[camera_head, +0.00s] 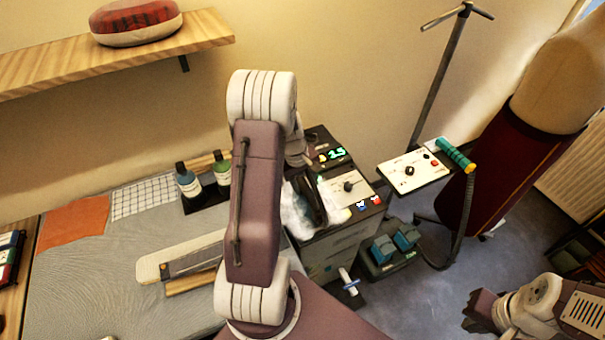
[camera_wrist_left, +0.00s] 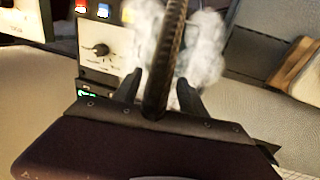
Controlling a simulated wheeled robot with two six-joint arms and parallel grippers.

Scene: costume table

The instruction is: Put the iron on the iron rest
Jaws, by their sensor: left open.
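My left gripper (camera_wrist_left: 160,80) is open in the left wrist view, one finger on each side of a dark ribbed bar, which looks like the iron's handle or hose (camera_wrist_left: 174,35). I cannot tell whether the fingers touch it. White steam-like puffs (camera_wrist_left: 205,45) surround it. In the head view my arm hides most of this spot; a dark upright shape (camera_head: 314,200) stands amid white puffs beside the steam station (camera_head: 345,188). The iron's body and the iron rest are not clearly visible. My right gripper (camera_head: 479,311) is at the lower right, away from the table; its jaws are unclear.
A sleeve board (camera_head: 180,258) lies on the grey table, with bottles (camera_head: 188,180) behind it. Teal pedals (camera_head: 395,243) sit right of the station. A stand holds a second control panel (camera_head: 412,168) with a hose. A dress form (camera_head: 520,150) stands at right.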

